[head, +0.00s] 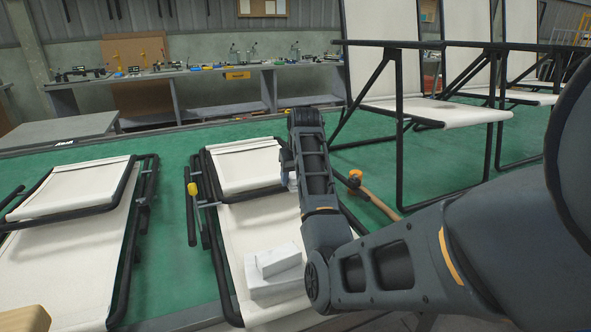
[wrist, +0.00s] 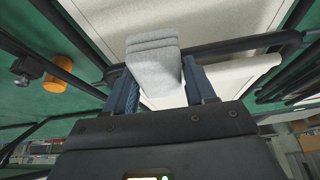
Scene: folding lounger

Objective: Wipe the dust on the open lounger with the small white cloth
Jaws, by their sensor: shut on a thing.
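My gripper (wrist: 160,82) is shut on a folded pale grey-white cloth (wrist: 153,57), which shows between its two dark blue fingers in the wrist view. In the head view my arm reaches over the middle lounger, and a sliver of pale cloth (head: 292,179) shows beside its end; the fingertips are hidden. The middle lounger has off-white fabric (head: 240,231) and a black tube frame, with a raised flap (head: 245,168) at its far end. Its fabric also shows in the wrist view (wrist: 235,25). I cannot tell whether the cloth touches the fabric. No dust can be made out.
White folded stacks (head: 275,272) lie on the lounger's near part. Another lounger (head: 70,255) is at left. Upright frames with white panels (head: 440,112) stand at right. A wooden-handled tool with an orange head (head: 356,176) lies right of my arm. A workbench (head: 200,72) is behind.

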